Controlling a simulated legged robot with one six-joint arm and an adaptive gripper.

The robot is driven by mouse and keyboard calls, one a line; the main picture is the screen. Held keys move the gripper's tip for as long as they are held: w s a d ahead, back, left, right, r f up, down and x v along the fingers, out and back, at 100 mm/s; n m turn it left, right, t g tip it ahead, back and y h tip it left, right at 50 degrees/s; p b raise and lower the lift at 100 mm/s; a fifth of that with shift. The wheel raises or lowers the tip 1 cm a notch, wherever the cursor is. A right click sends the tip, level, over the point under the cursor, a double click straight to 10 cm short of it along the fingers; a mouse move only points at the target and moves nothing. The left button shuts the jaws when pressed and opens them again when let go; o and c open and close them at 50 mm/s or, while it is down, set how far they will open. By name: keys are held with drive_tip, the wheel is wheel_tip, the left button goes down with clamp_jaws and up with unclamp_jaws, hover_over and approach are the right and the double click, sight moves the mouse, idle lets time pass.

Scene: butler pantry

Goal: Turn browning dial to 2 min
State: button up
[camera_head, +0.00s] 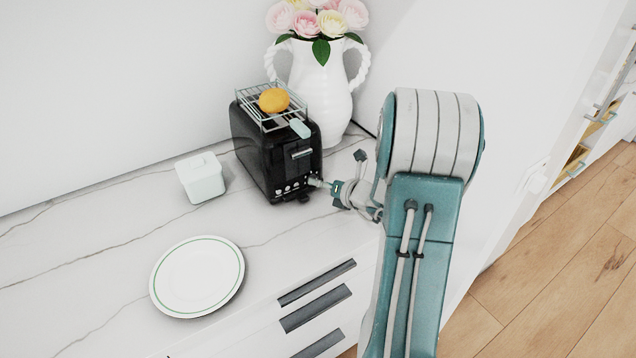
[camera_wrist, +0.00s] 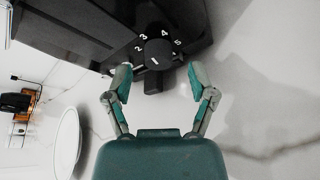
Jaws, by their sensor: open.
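The black toaster (camera_head: 258,158) stands on the marble counter, its control side facing my arm. In the wrist view, the round black browning dial (camera_wrist: 158,54) sits on the toaster's dark face (camera_wrist: 85,30). White numbers 2, 3, 4 and 5 show around the dial. A small light mark shows on the dial, but I cannot tell for sure which number it points to. My gripper (camera_wrist: 158,80) is open, its two fingers apart on either side of the dial's near side, holding nothing. In the head view, my gripper (camera_head: 322,184) is at the toaster's lower right front corner.
A wire rack (camera_head: 258,113) with an orange-yellow round item (camera_head: 273,100) sits on the toaster. A white flower vase (camera_head: 322,85) stands close behind. A white lidded box (camera_head: 201,178) and an empty plate (camera_head: 197,276) are to the left. Drawer handles (camera_head: 316,308) are below the counter.

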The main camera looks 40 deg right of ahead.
drive_tip(key=shift+x, duration=0.8)
clamp_jaws()
